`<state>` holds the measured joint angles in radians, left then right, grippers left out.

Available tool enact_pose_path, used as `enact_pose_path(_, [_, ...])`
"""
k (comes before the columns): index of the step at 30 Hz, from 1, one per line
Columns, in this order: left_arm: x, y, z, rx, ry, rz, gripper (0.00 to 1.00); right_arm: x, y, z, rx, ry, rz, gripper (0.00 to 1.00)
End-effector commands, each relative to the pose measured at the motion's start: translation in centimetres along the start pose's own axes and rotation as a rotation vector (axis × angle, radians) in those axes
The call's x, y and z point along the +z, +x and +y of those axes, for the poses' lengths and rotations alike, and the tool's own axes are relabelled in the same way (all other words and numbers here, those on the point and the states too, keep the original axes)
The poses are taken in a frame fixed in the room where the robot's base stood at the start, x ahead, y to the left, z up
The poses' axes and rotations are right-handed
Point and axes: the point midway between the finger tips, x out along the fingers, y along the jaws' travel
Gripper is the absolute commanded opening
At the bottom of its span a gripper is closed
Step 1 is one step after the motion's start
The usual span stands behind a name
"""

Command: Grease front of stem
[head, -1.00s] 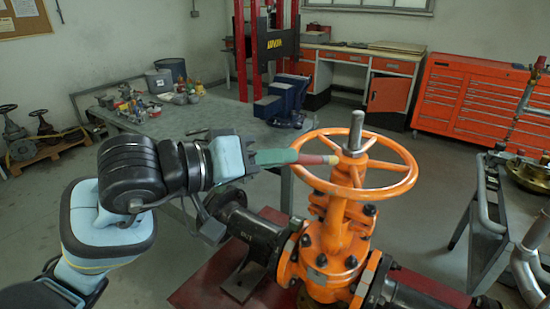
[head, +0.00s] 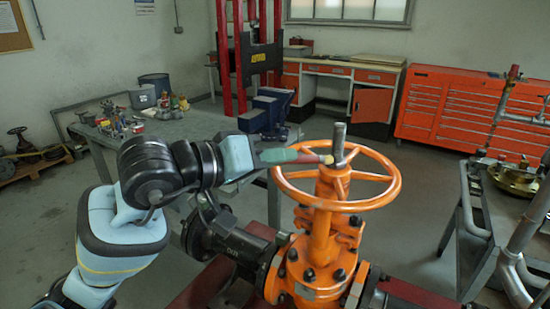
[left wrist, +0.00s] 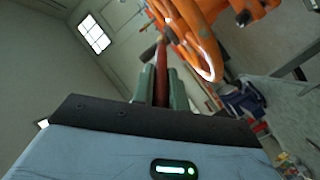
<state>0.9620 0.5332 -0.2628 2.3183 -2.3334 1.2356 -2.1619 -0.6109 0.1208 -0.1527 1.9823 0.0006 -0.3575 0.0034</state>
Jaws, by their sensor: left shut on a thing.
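The orange gate valve has a grey metal stem (head: 339,142) standing upright through the hub of its round orange handwheel (head: 388,186). My left gripper (head: 290,156), with green fingers, is shut on a brush with a dark red handle (head: 309,158) and a pale yellowish tip (head: 328,159). The brush points right, and its tip is at the left side of the stem, just above the hub; I cannot tell whether it touches. In the left wrist view the red brush handle (left wrist: 161,72) sits between the green fingers (left wrist: 160,90). My right gripper is not in view.
Black pipes flank the orange valve body (head: 314,252). A grey table (head: 190,128) with cans and a blue vise (head: 265,112) stands behind my left arm. A grey cart (head: 478,215) is at right. Orange cabinets (head: 455,105) line the back wall.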

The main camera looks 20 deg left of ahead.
Motion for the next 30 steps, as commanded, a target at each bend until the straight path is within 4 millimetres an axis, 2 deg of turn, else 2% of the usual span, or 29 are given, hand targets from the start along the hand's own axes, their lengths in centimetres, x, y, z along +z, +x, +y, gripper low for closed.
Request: enact_pose_path(30, [-0.5, 1.0, -0.3, 0.0, 0.0, 0.0, 0.0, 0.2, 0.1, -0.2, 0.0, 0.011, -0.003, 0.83])
